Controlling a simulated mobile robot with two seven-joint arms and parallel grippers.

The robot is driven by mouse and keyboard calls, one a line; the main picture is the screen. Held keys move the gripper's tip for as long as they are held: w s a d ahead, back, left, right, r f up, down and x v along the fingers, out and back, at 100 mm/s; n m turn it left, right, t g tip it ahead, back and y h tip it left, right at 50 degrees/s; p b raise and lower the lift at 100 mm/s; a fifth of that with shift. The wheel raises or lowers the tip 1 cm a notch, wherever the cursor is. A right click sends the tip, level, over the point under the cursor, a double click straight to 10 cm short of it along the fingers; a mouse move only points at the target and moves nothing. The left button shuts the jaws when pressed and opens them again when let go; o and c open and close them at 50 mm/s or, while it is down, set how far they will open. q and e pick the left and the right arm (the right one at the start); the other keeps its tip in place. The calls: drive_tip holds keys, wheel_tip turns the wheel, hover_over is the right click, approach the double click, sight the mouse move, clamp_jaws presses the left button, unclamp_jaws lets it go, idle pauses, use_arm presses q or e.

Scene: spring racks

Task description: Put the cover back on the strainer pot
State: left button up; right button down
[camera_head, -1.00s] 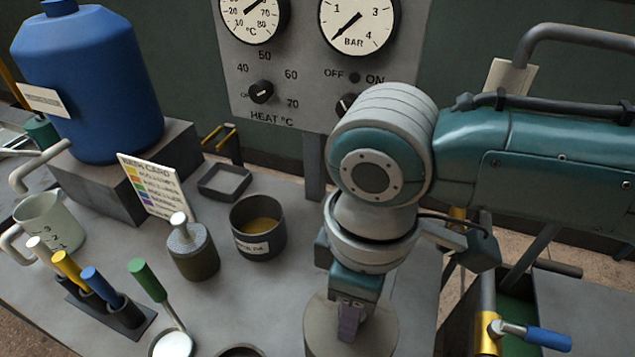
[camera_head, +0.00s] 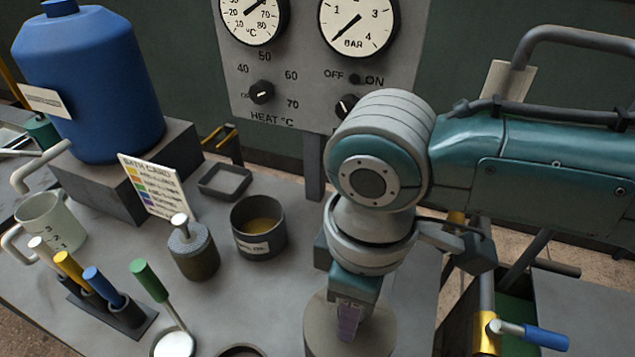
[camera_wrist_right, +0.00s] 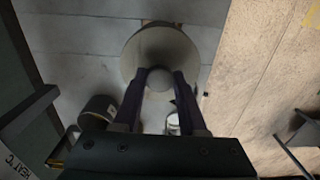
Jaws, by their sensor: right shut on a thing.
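My right gripper (camera_head: 349,325) is shut on the knob of a round grey-beige cover (camera_head: 383,333) near the front of the bench. In the right wrist view the cover (camera_wrist_right: 190,55) is a wide disc, with its pale round knob (camera_wrist_right: 159,79) between the two dark fingers (camera_wrist_right: 157,85). What lies directly below the cover is mostly hidden. I cannot tell whether it touches a pot. A dark rim (camera_head: 240,351), cut off by the bottom edge of the head view, may belong to the strainer pot. My left gripper is not in view.
A dark labelled pot with yellowish contents (camera_head: 258,228) and a knobbed canister (camera_head: 193,250) stand left of my arm. The gauge panel (camera_head: 300,75) stands behind.

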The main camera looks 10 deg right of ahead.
drive_tip(key=shift+f+b, duration=3.4)
drive_tip(key=shift+f, duration=1.15)
drive_tip(key=shift+c, duration=1.9)
unclamp_jaws()
wheel_tip(320, 180, up, 10)
drive_tip(key=shift+p, duration=0.75)
